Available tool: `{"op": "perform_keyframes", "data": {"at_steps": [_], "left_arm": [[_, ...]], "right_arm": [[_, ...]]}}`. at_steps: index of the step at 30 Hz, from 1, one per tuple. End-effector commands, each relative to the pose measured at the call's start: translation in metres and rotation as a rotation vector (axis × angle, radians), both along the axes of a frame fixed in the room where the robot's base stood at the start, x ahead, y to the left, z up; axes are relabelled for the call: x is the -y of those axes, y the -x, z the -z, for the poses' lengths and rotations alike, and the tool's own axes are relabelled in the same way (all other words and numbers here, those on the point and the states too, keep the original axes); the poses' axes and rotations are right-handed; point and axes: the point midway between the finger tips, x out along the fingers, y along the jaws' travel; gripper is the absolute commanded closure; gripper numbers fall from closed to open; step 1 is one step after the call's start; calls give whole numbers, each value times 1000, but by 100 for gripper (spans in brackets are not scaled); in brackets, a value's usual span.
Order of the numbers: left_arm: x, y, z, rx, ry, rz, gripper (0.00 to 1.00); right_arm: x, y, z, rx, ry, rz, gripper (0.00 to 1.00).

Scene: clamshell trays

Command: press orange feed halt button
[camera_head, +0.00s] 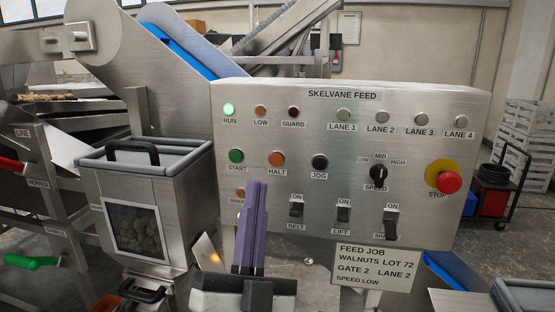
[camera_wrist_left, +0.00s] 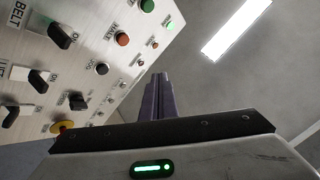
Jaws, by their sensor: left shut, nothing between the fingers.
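The orange halt button (camera_head: 277,158) sits on the grey SKELVANE FEED panel (camera_head: 420,155), between the green start button (camera_head: 236,155) and the black jog button (camera_head: 319,161). The halt button also shows in the left wrist view (camera_wrist_left: 122,39). My left gripper (camera_head: 256,185) is shut and empty, its purple fingers pointing up in front of the panel, just below and left of the halt button. The fingers show in the left wrist view (camera_wrist_left: 159,78), apart from the button in the picture. I cannot tell the exact gap to the panel. My right gripper is not in view.
A red stop button (camera_head: 447,182) on a yellow base is at the panel's right. Lever switches (camera_head: 343,211) line the lower panel, above a job card (camera_head: 375,267). A hopper with a window (camera_head: 165,200) stands left. The green run lamp (camera_head: 229,109) is lit.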

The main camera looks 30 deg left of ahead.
Motion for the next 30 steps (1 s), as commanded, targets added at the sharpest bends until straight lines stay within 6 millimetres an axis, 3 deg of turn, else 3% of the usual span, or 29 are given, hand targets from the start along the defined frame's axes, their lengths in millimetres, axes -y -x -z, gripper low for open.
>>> {"op": "perform_keyframes", "data": {"at_steps": [8,20,30], "left_arm": [[-2,-8,2,0,-2,1,100],[-15,-60,2,2,-2,1,100],[-22,-85,0,-1,-1,2,100]], "right_arm": [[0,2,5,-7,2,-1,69],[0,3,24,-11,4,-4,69],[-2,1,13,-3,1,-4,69]]}}
